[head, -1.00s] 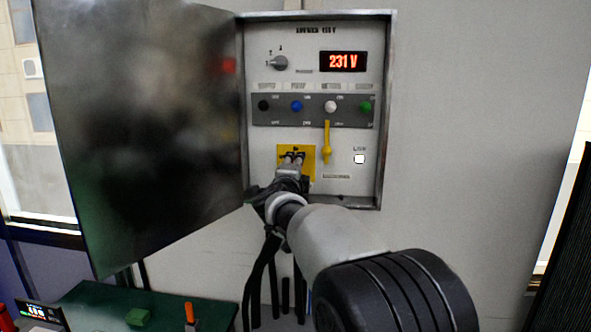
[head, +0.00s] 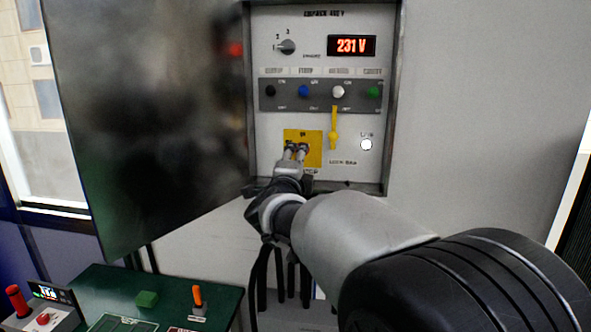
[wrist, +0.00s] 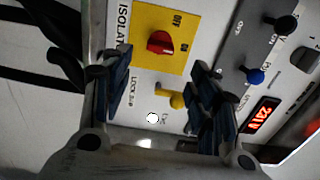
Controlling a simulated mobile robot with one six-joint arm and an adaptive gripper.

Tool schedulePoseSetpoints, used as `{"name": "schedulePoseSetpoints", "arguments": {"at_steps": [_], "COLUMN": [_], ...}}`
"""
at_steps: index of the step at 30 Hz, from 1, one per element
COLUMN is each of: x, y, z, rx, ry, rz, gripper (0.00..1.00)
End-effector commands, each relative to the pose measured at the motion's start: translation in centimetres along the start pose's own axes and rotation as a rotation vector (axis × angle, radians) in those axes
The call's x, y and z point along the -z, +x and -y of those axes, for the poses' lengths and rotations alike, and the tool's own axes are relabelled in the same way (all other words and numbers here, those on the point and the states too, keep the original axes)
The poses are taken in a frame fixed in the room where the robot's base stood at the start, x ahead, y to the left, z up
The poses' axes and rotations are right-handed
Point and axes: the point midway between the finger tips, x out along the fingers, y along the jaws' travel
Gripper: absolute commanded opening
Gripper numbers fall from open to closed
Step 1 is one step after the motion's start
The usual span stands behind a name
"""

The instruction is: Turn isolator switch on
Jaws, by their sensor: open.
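The isolator switch is a red knob (wrist: 161,43) on a yellow plate (wrist: 145,20) marked OFF and ON in the wrist view. I cannot tell which mark the knob points at. The yellow plate (head: 316,137) also shows low on the panel in the head view, where my gripper hides the knob. My gripper (wrist: 160,65) is open and empty, one finger to each side of the knob in the picture. In the head view my gripper (head: 297,149) is in front of the plate. Contact with the knob cannot be made out.
A yellow lever (head: 333,130) and a lit white lamp (head: 366,144) are right of the plate. Above are a row of coloured knobs, a rotary selector (head: 287,47) and a 231 V display (head: 351,46). The open cabinet door (head: 150,110) stands to the left. A green table (head: 110,282) is below.

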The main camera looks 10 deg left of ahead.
Motion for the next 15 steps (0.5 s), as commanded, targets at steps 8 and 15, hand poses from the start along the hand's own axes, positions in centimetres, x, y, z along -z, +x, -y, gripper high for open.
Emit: {"name": "schedulePoseSetpoints", "arguments": {"at_steps": [8,15], "x": [0.0,0.0], "y": [-3.4,-3.6], "z": [0.0,0.0], "rx": [-0.001,0.0], "ry": [0.0,0.0], "rz": [0.001,0.0], "gripper": [0.55,0.55]}}
